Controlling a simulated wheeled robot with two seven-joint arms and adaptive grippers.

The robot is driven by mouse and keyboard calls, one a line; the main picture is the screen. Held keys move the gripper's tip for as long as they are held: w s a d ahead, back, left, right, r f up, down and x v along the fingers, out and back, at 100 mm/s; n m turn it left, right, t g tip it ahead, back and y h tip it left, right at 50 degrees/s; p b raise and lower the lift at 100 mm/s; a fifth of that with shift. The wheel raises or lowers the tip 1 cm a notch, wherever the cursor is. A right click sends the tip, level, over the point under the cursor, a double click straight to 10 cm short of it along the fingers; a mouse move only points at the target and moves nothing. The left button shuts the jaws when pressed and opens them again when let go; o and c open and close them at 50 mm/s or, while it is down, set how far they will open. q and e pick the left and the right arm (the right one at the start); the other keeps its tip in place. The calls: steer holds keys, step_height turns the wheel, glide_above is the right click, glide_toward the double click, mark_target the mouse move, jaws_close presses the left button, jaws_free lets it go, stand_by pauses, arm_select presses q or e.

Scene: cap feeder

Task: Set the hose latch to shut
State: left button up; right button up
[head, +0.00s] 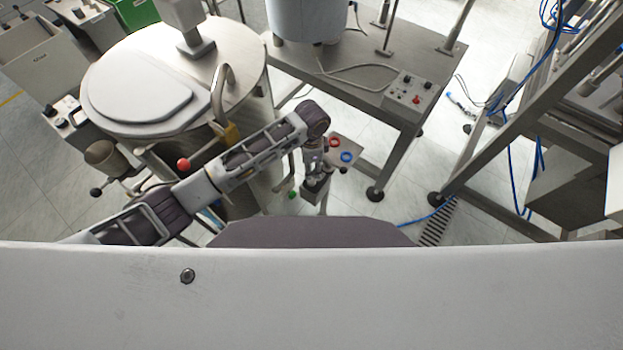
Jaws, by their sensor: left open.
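My left arm comes in from the left and bends down at its wrist. My left gripper (316,184) is small and dark here, open, and hangs beside the steel drum, below the small panel. The small panel (344,150) carries a red ring (334,142) and a blue ring (346,157), just right of my wrist. I cannot make out which part is the hose latch or how it is set. A green knob (291,195) shows left of the gripper; a red ball knob (183,164) shows behind my forearm. My right gripper is not in view.
The steel drum (240,75) with its lid and bent handle stands at upper left. A steel table (370,75) with a control box (411,96) stands behind. A metal frame (500,110) with blue hoses is at right. Floor is open between table and frame.

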arm_select(q)
step_height(320, 180, down, 10)
steer(key=shift+r+b, duration=0.15)
steer(key=shift+b, duration=0.15)
stand_by(0.4)
jaws_close()
